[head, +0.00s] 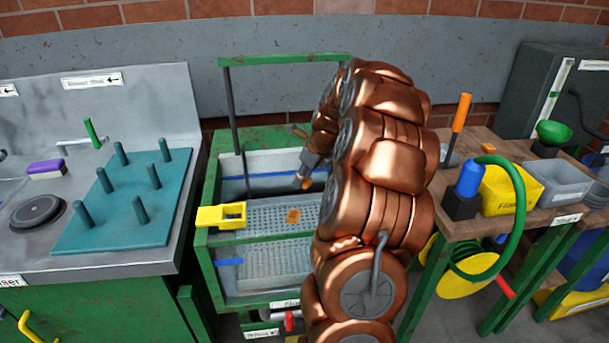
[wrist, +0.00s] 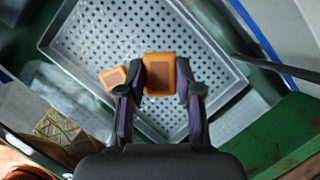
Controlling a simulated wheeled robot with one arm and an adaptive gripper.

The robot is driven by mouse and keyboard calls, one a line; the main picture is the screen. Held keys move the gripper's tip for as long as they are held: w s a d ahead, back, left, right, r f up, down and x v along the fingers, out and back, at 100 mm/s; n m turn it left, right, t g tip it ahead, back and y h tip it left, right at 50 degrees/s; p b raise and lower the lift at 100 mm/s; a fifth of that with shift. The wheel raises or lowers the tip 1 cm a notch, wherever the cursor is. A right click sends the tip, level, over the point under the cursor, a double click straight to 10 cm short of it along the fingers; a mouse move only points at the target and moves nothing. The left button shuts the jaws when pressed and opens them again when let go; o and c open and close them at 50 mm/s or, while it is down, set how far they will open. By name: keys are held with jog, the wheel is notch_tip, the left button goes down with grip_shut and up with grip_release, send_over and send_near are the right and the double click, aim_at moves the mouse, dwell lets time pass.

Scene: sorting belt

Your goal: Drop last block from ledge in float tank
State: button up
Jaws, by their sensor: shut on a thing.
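My gripper (wrist: 158,92) is shut on an orange block (wrist: 158,74), with one finger on each side of it. In the head view my gripper (head: 305,178) hangs over the tank, with the held block (head: 306,185) at its tip. The float tank (head: 225,270) has pale walls with a blue line, a green frame and a perforated grey tray (head: 262,217) inside. A second orange block (head: 293,216) lies in the tray; it also shows in the wrist view (wrist: 112,78), left of the held block. A yellow ledge (head: 221,215) on the tank's left rim looks empty.
A teal peg board (head: 125,200) and a sink bench stand left of the tank. A wooden bench (head: 560,222) with a yellow bin (head: 510,188), a grey bin (head: 560,180) and a green hose (head: 522,200) stands right.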

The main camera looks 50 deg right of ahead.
jog(key=o, duration=1.2)
jog(key=shift+r, duration=0.1)
jog(key=v, duration=1.2)
jog(key=s+a+r+n+g+y+p, duration=0.1)
jog(key=s+a+n+g+p, duration=0.1)
jog(key=a+n, duration=0.85)
jog(key=s+a+r+n+g+p, duration=0.1)
jog(key=s+a+n+p, duration=0.35)
jog(key=a, duration=1.15)
jog(key=s+a+f+n+g+p, duration=0.1)
jog(key=s+a+n, duration=0.4)
jog(key=s+n, duration=0.4)
jog(key=s+a+f+n+g+h, duration=0.1)
jog(key=s+a+n+g, duration=0.1)
jog(key=s+a+n, duration=0.4)
jog(key=s+n, duration=0.3)
jog(key=n, duration=0.1)
jog(key=shift+s+a+h+p, duration=0.2)
jog(key=shift+s+h+p, duration=0.1)
jog(key=shift+s+p, duration=0.1)
